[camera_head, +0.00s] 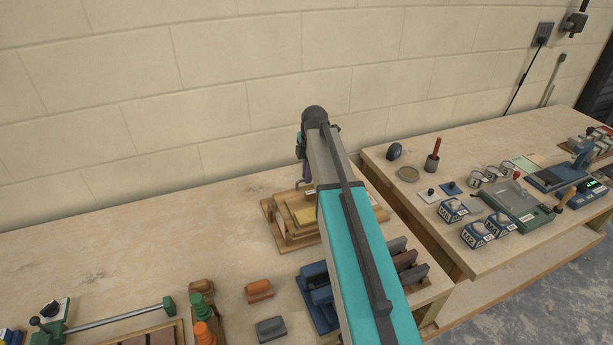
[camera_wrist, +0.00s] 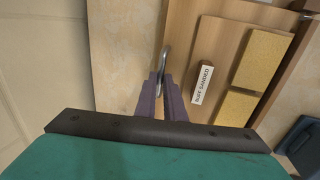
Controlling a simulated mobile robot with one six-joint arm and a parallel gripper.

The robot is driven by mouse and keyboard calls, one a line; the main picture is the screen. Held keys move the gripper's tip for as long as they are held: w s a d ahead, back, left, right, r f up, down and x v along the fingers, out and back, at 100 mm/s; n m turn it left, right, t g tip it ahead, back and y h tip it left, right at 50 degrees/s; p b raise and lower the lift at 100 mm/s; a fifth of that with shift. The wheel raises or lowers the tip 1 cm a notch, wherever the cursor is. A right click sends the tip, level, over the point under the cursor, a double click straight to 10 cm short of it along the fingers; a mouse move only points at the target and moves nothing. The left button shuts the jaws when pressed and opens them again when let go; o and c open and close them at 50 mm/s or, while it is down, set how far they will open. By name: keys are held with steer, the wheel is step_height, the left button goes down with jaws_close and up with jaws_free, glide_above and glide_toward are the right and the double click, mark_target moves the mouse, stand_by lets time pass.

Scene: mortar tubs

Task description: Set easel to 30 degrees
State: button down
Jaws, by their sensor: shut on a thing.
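The easel (camera_head: 282,232) is a wooden stand with a tilted board on the left bench, partly hidden behind my arm in the head view. In the wrist view its wooden board (camera_wrist: 218,42) carries yellow pads and a small white label (camera_wrist: 203,85). My gripper (camera_wrist: 164,82) has purple fingers closed on a thin grey metal loop (camera_wrist: 166,58) beside the board's edge. In the head view my gripper (camera_head: 306,172) shows only partly behind the arm, at the easel's back side. The board's exact angle cannot be read.
A right bench (camera_head: 440,160) holds tubs and a scale. The wall stands close behind; the left bench's back left is clear.

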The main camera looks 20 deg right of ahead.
steer(key=s+r+t+b, duration=0.3)
steer(key=s+r+t, duration=0.1)
steer(key=s+r, duration=0.2)
steer(key=shift+r+b, duration=0.3)
steer(key=shift+r, duration=0.45)
stand_by(0.4)
steer(key=c, duration=1.8)
jaws_free()
steer(key=shift+c, duration=0.2)
steer(key=shift+r, duration=0.1)
steer(key=shift+r, duration=0.2)
